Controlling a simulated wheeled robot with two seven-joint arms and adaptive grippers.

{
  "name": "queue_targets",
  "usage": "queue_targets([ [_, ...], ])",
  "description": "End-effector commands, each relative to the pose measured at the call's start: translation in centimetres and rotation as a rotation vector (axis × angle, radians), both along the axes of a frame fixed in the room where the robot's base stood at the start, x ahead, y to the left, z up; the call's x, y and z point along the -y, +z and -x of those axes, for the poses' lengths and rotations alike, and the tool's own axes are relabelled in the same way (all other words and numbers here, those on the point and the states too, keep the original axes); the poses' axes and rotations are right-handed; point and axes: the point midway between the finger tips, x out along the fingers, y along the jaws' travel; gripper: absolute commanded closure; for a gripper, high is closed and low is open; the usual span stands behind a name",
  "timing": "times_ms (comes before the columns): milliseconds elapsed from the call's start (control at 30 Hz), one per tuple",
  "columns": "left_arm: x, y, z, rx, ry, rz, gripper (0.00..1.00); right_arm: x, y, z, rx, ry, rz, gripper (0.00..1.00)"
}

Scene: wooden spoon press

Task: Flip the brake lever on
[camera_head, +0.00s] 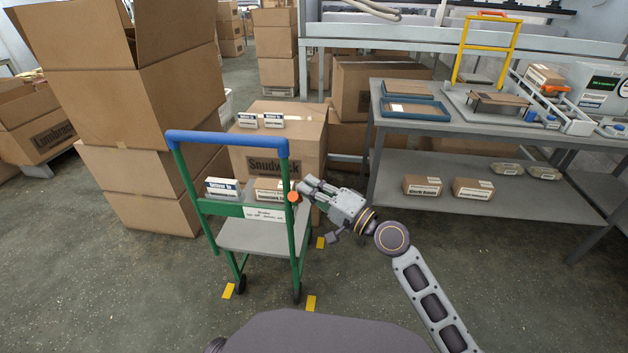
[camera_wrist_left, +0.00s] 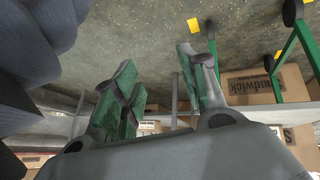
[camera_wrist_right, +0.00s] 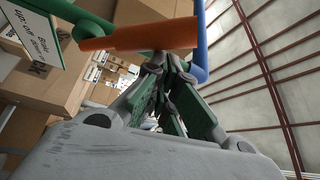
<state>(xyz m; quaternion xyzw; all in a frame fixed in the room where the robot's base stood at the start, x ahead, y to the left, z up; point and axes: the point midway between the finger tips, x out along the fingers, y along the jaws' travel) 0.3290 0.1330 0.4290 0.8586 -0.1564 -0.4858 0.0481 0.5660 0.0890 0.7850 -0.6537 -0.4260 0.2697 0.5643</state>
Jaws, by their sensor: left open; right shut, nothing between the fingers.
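The green cart (camera_head: 291,240) with a blue handle (camera_head: 228,138) stands in front of me. The orange brake lever (camera_head: 294,197) is on its right post, seen almost end-on in the head view. In the right wrist view the lever (camera_wrist_right: 140,37) is a long orange bar just past my fingertips. My right gripper (camera_head: 306,186) is shut and empty, right beside the lever; I cannot tell whether it touches. A white brake label (camera_head: 263,213) is on the cart's crossbar. My left gripper (camera_wrist_left: 160,68) is open and empty, in its own wrist view only.
Small boxes (camera_head: 223,187) sit on the cart's upper level. A large carton (camera_head: 311,135) stands behind it and stacked cartons (camera_head: 150,150) to its left. A grey workbench (camera_head: 480,137) is at the right. Yellow floor marks (camera_head: 228,290) surround the wheels.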

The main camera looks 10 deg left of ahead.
Motion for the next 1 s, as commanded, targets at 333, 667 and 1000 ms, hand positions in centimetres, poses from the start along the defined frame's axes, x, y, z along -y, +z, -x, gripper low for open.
queue_targets([
  [333,0.2,-1.4,-0.3,0.03,0.015,0.023,0.58,0.0,-1.9,2.4,-0.001,0.002,0.001,1.0],
  [667,0.4,-3.0,0.7,0.019,0.018,0.035,0.58,0.0,-3.0,3.5,-0.001,0.002,0.001,1.0],
  [1000,0.4,-2.4,-0.1,0.038,0.014,0.036,0.58,-0.1,-3.4,3.7,-0.004,0.003,0.003,1.0],
])
